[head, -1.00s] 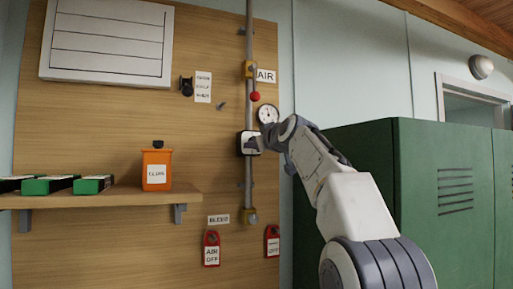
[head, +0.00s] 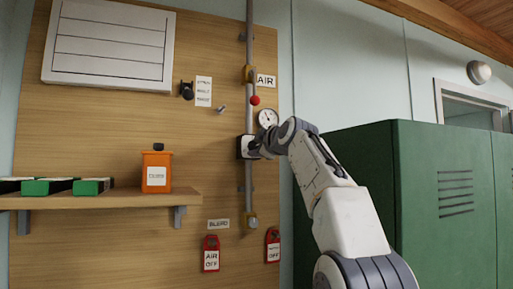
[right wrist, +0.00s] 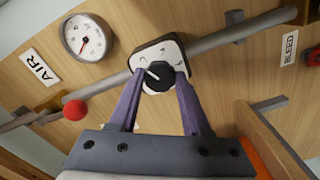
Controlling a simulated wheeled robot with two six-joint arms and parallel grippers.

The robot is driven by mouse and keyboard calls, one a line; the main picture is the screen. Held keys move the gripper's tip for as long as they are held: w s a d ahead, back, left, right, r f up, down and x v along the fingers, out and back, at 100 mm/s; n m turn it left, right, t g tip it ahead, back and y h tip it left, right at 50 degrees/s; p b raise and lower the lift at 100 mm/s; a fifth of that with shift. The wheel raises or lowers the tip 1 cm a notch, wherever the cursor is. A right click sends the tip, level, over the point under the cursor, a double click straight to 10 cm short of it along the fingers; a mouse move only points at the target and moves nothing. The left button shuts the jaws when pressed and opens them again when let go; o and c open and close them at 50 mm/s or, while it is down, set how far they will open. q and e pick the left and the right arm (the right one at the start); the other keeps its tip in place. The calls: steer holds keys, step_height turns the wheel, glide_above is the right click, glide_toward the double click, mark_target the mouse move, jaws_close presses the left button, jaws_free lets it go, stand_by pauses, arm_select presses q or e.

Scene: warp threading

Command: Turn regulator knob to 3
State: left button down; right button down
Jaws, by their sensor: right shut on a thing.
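The regulator knob (right wrist: 157,76) is black with a white pointer line and sits on a white square dial plate (right wrist: 149,52) with markings too small to read surely. In the right wrist view my right gripper (right wrist: 157,80) has its two purple fingers on either side of the knob, shut on it. In the head view the dial plate (head: 240,147) shows on the vertical pipe, with my right gripper (head: 256,150) in front of it hiding the knob. The round pressure gauge (head: 267,118) is just above; it also shows in the right wrist view (right wrist: 84,37). My left gripper is not in view.
A red ball-ended lever (head: 255,100) is on the pipe above, by the AIR sign (head: 265,81). Red AIR OFF tags (head: 211,254) hang below. A shelf (head: 110,200) with an orange container (head: 156,172) is at left, green lockers (head: 420,190) at right.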

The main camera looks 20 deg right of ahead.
stand_by(0.3)
steer(key=shift+c, duration=1.8)
jaws_free()
steer(key=shift+s+f+b, duration=0.1)
steer(key=shift+s+b, duration=0.25)
steer(key=s+b, duration=0.5)
steer(key=s, duration=0.4)
steer(key=shift+s+d, duration=0.2)
steer(key=shift+s, duration=0.15)
